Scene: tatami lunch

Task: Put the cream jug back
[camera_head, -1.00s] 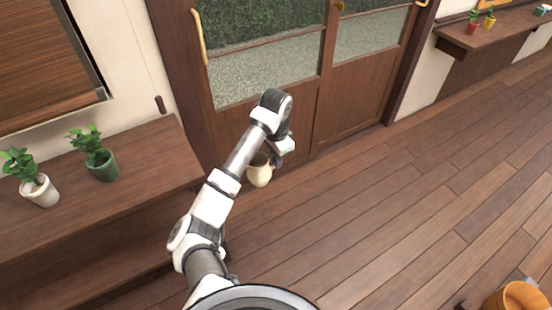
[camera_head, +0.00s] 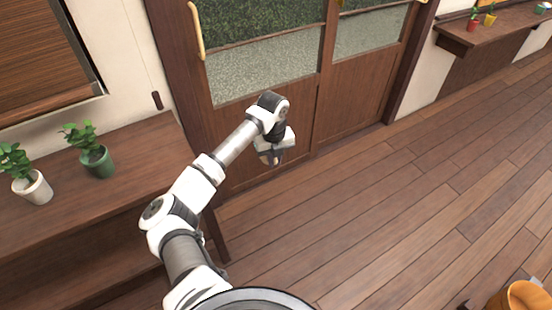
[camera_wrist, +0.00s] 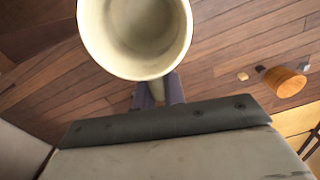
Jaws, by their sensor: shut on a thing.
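The cream jug (camera_wrist: 135,62) fills the top of the wrist view. Its round mouth faces the camera and its inside looks empty. My gripper (camera_wrist: 158,92) is shut on the jug's handle side, with a dark finger on each side of it. In the head view my gripper (camera_head: 272,157) hangs in front of the wooden door, above the floor. There the jug is almost wholly hidden by the gripper; only a small light patch shows at its lower edge.
A wooden shelf bench (camera_head: 140,156) stands at left with a green-potted plant (camera_head: 98,162) and a white-potted plant (camera_head: 34,188). A wall shelf (camera_head: 490,30) holds small pots at upper right. An orange round object (camera_head: 520,297) stands at lower right. The middle floor is clear.

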